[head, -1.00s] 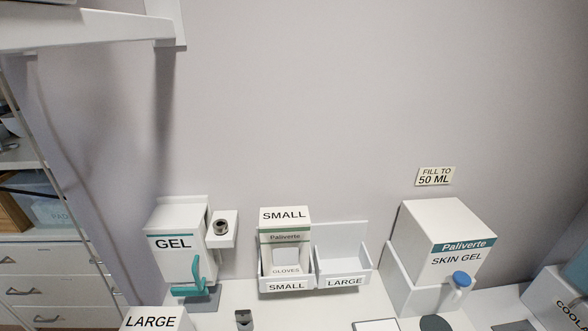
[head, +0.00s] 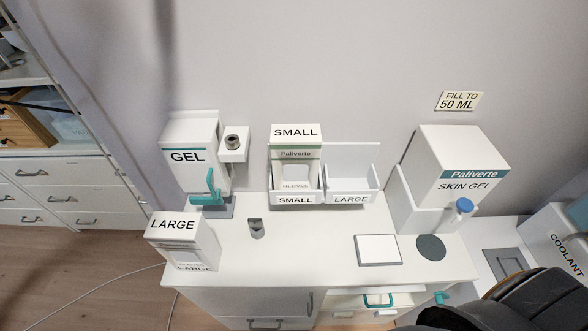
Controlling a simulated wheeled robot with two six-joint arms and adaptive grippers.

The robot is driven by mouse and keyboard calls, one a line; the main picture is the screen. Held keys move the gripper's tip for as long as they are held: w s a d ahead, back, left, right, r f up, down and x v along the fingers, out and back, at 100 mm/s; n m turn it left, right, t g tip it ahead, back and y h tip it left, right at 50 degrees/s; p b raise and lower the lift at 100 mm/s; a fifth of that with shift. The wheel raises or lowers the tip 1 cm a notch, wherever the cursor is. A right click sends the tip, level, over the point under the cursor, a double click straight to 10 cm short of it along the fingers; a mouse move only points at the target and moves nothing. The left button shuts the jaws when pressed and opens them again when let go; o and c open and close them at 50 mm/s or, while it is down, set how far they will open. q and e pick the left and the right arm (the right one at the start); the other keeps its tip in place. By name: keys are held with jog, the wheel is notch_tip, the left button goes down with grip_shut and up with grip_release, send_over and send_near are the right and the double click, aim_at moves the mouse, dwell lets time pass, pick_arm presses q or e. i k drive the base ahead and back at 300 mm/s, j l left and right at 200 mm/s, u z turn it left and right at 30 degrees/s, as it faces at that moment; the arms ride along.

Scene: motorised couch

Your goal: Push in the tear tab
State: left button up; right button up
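A white glove box marked LARGE (head: 183,241) stands upright on the left front of the white counter in the head view. Its front face is seen steeply from above, and I cannot make out a tear tab on it. A second glove box marked SMALL (head: 295,152) stands in the left holder, labelled SMALL, against the wall. A pale panel (head: 296,173) shows on its front; I cannot tell if this is a tear tab. The holder labelled LARGE (head: 350,185) beside it is empty. Neither of my grippers is in view.
A GEL dispenser (head: 192,155) with a teal lever stands left; a SKIN GEL box (head: 460,165) with a blue-capped spout stands right. A white pad (head: 378,249), dark disc (head: 431,247) and small grey block (head: 256,228) lie on the counter (head: 310,238). A black rounded shape (head: 540,300) fills the lower right.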

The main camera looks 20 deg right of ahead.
aim_at(292, 172)
jog(key=k+j, duration=0.2)
jog(key=j, duration=0.2)
jog(key=k+j, duration=0.15)
jog(key=j, duration=0.25)
jog(key=k+j, duration=0.2)
jog(key=j, duration=0.2)
jog(key=k+j+z, duration=0.1)
jog(key=j, duration=0.3)
jog(key=k, duration=0.05)
